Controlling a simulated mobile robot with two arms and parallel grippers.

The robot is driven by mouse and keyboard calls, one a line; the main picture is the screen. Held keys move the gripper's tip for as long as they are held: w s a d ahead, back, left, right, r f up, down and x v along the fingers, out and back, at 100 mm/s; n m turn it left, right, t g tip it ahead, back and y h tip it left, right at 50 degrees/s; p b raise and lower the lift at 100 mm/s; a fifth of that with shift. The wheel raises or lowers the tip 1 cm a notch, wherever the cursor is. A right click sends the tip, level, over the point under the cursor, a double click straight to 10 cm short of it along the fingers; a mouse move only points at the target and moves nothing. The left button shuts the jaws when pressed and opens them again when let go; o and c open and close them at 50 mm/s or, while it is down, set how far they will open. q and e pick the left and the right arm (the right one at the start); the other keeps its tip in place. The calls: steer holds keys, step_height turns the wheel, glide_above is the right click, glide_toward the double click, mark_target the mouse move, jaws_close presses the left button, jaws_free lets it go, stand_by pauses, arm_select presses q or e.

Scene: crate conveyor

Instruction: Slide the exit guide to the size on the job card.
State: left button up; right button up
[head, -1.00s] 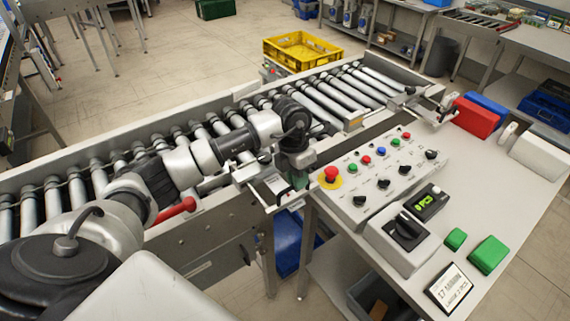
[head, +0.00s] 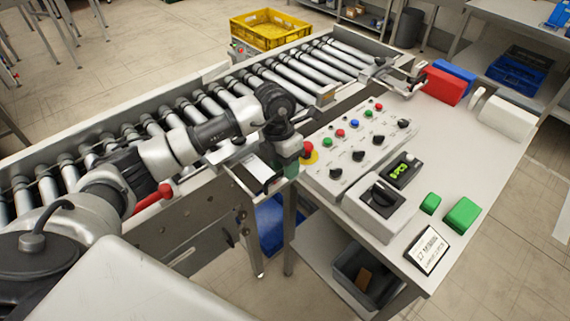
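The job card (head: 427,250) lies tilted in a dark frame at the near right of the table; its print is too small to read surely. A metal bracket with slim rails (head: 384,72) at the conveyor's far right end looks like the exit guide, but I cannot be certain. My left gripper (head: 284,150) hangs between the conveyor's near side and the control panel, close to the red stop button. Its fingers are seen edge-on and partly hidden, so their opening is unclear. A pale plate (head: 257,172) shows just left of it. My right gripper is not in view.
The roller conveyor (head: 175,118) runs behind my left arm, with a red lever (head: 154,197) on its near side. The control panel (head: 350,150), a black-knob box (head: 384,205), green blocks (head: 461,214) and red box (head: 443,86) occupy the table. A yellow crate (head: 270,28) stands beyond.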

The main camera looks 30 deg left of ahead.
arm_select(q)
step_height(320, 180, up, 11)
steer(key=a+b, duration=0.1)
steer(key=b, duration=0.1)
steer(key=shift+w+a+f+b, duration=0.2)
steer(key=shift+w+a+b, duration=0.2)
